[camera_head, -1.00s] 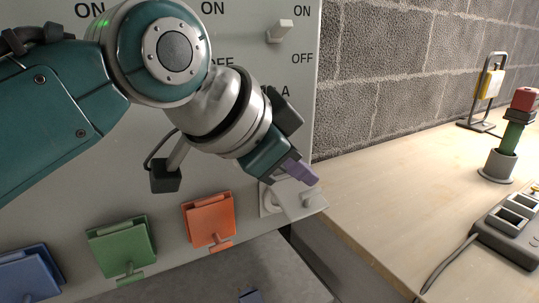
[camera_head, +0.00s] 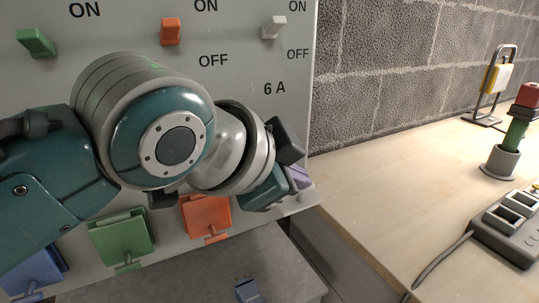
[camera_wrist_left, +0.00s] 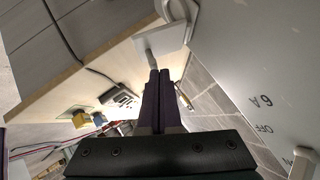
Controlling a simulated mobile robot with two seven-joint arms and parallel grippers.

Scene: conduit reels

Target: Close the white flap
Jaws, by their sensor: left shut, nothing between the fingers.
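The white flap (camera_head: 302,199) is at the lower right corner of the grey panel. In the head view my left gripper (camera_head: 299,176) covers most of it, and only a small part shows. My right gripper is not in view.
An orange flap (camera_head: 206,216), a green flap (camera_head: 121,238) and a blue flap (camera_head: 31,270) line the panel. Coloured switches sit above. A wooden bench (camera_head: 400,190) at the right holds a socket strip (camera_head: 512,228) and a padlock-like yellow item (camera_head: 496,79).

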